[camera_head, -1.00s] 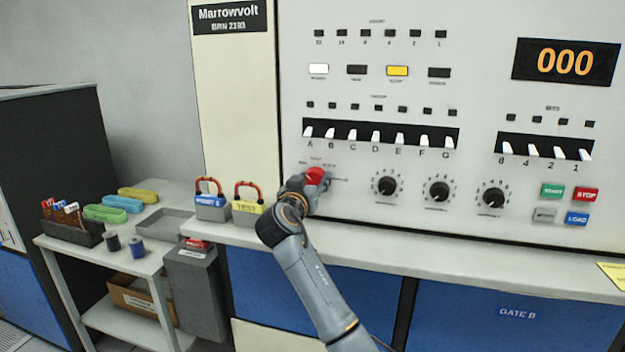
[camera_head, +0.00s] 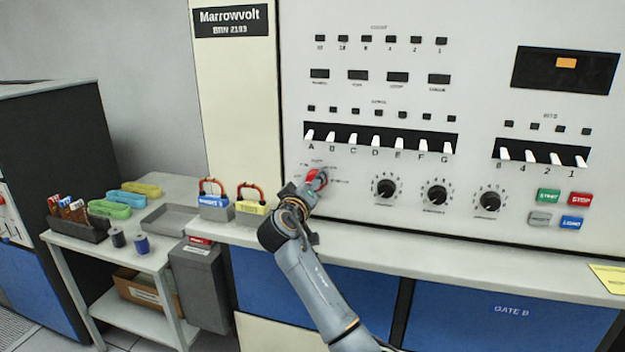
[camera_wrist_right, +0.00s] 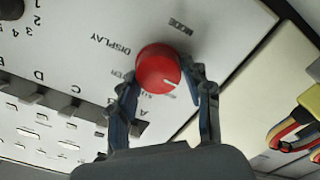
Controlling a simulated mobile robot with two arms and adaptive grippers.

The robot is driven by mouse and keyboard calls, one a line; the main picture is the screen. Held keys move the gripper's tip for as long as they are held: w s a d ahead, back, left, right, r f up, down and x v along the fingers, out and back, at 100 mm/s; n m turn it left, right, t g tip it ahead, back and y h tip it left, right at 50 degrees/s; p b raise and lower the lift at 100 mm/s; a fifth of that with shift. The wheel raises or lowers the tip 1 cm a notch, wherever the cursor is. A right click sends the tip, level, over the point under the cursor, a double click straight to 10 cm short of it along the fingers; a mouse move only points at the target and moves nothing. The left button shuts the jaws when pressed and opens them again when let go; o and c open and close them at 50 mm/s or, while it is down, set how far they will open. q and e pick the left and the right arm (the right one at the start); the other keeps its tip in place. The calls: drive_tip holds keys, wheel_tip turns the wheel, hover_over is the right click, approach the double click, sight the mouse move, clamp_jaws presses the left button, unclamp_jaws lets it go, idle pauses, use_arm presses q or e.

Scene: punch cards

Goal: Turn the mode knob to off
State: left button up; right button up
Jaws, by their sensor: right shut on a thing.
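The red mode knob (camera_head: 315,176) is on the lower left of the console's light panel. My right gripper (camera_head: 311,186) is at the knob. In the wrist view its two fingers (camera_wrist_right: 160,84) are closed around the knob from either side. MODE and DISPLAY are readable beside the knob there; the other labels are partly hidden or blurred. My left gripper is in neither view.
Three black dials (camera_head: 437,195) sit right of the knob, and white toggle switches (camera_head: 376,139) above it. The display (camera_head: 566,69) shows one orange block.

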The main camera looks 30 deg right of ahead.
idle(0.4)
drive_tip(key=o, duration=1.1)
drive_tip(key=shift+o, duration=0.2)
drive_tip(key=v, duration=1.2)
drive_tip(key=shift+f, duration=0.1)
